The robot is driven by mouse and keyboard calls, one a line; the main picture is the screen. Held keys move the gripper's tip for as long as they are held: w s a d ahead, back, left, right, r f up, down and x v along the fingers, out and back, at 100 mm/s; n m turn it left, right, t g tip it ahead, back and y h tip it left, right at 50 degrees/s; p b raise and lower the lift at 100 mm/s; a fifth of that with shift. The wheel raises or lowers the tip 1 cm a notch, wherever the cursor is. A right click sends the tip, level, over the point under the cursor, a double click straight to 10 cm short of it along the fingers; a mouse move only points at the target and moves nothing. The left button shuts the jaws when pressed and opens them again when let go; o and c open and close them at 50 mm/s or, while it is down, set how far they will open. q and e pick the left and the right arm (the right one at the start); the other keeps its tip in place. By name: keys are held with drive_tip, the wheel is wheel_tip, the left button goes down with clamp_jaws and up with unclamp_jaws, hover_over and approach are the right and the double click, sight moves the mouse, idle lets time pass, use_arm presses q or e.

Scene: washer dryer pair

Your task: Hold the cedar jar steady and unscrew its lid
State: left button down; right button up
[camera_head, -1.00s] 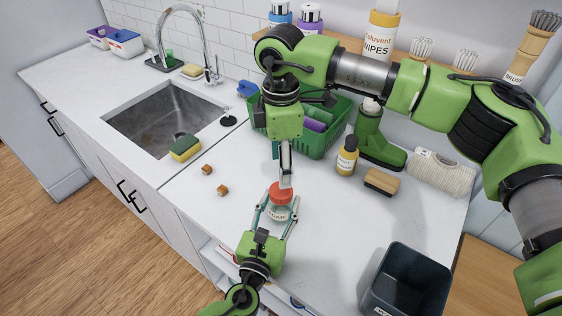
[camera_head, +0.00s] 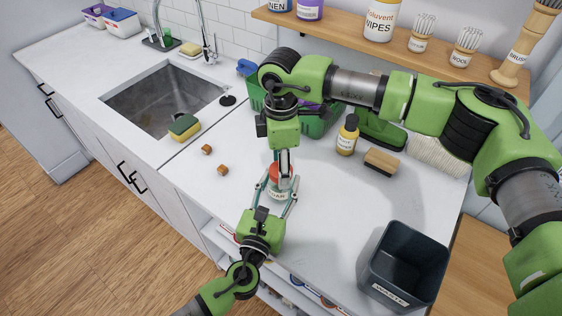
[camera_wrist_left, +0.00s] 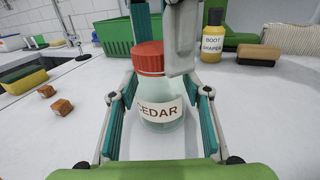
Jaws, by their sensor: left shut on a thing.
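The cedar jar is clear glass with a red lid and a white CEDAR label; it stands upright on the counter (camera_head: 276,195) and shows large in the left wrist view (camera_wrist_left: 160,118). My left gripper (camera_head: 275,192) is shut on the jar's body, one finger on each side. The red lid (camera_wrist_left: 149,57) is seated on the jar. My right gripper (camera_head: 284,165) points down from above, its fingertips at the lid. In the left wrist view one finger is at the lid's near right and the other behind it; whether they press on it is unclear.
A dark waste bin (camera_head: 405,265) stands at the front right. A green basket (camera_head: 322,125), a boot shaper bottle (camera_head: 347,135) and a brush (camera_head: 381,161) are behind the jar. Two small wooden cubes (camera_head: 215,160) and a sponge (camera_head: 184,127) lie left. Counter right of the jar is clear.

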drive_tip(key=c, duration=1.1)
drive_tip(key=shift+c, duration=0.2)
